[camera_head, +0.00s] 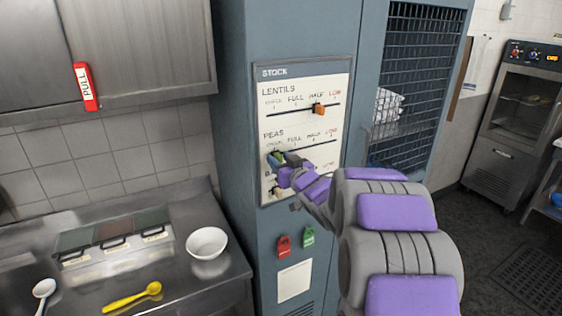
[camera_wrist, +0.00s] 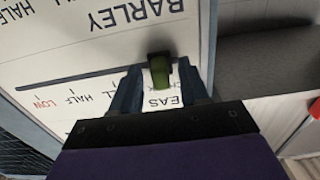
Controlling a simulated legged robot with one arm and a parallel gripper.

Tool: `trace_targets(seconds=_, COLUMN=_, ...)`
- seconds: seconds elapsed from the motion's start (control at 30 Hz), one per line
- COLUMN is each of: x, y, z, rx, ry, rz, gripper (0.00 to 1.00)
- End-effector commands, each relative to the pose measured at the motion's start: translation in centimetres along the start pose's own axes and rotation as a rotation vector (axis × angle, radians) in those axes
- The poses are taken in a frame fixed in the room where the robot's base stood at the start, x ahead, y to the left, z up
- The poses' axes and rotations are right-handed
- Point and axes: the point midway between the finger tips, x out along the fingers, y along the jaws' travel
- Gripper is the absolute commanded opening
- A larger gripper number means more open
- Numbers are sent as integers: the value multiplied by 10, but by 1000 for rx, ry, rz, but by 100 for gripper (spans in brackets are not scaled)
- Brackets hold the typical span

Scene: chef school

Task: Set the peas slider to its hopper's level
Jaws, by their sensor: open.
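The stock board (camera_head: 335,85) on the blue-grey cabinet has slider rows for lentils, peas and a partly hidden lower row, which reads BARLEY in the wrist view. The green peas slider (camera_wrist: 160,72) is at the CHECK end of its track, left of FULL. My gripper (camera_head: 279,160) is at that end of the peas row and covers part of it. In the wrist view, where the board appears upside down, my gripper (camera_wrist: 160,88) is open, with its fingers on either side of the green slider. Contact with it cannot be told.
Three lidded bins (camera_head: 112,240) with small labels are set in the steel counter, beside a white bowl (camera_head: 207,243) and a yellow spoon (camera_head: 132,297).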

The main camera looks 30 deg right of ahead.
Motion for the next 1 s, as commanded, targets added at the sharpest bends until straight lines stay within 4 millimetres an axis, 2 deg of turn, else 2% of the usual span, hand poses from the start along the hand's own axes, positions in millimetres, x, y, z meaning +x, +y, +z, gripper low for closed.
trace_targets(seconds=0.07, x=0, y=0, z=0, rx=0, ry=0, rz=0, gripper=45)
trace_targets(seconds=0.53, x=0, y=0, z=0, rx=0, ry=0, rz=0, gripper=1)
trace_targets(seconds=1.0, x=0, y=4, z=-1, rx=1, ry=-1, rz=2, gripper=0)
